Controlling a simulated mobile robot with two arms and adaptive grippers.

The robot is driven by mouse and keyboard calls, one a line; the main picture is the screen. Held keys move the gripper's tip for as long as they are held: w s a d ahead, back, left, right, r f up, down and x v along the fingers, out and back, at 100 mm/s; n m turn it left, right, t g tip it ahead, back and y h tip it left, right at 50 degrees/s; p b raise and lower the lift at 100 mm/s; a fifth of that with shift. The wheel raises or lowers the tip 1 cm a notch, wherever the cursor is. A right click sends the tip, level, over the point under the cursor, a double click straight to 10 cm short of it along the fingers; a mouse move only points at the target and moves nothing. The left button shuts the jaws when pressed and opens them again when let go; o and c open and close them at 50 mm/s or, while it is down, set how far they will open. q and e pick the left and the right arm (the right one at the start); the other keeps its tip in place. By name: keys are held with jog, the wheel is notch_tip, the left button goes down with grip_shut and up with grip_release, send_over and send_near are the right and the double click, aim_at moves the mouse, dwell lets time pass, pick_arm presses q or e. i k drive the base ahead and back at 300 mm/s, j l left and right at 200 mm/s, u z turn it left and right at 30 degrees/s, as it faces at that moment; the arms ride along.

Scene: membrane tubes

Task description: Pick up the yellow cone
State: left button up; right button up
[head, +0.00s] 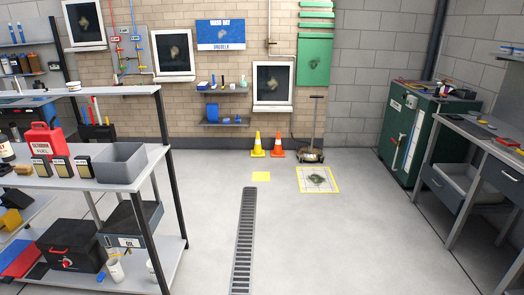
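A yellow cone (257,145) stands upright on the floor against the far brick wall, left of the middle of the room. An orange cone with a pale band (278,146) stands upright right beside it, on its right. Neither of my grippers shows in the head view. The yellow cone is far off, with clear floor in front of it.
A shelf rack (88,181) with a grey bin (119,163) and a red fuel can (46,142) stands at left. A floor drain (244,240) runs down the middle. A wheeled device (311,154) stands right of the cones. A green cabinet (416,130) and workbench (475,142) are at right.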

aim_at(258, 152)
jog(key=i, duration=5.9)
jog(key=l+z, duration=0.05)
jog(key=l, duration=0.15)
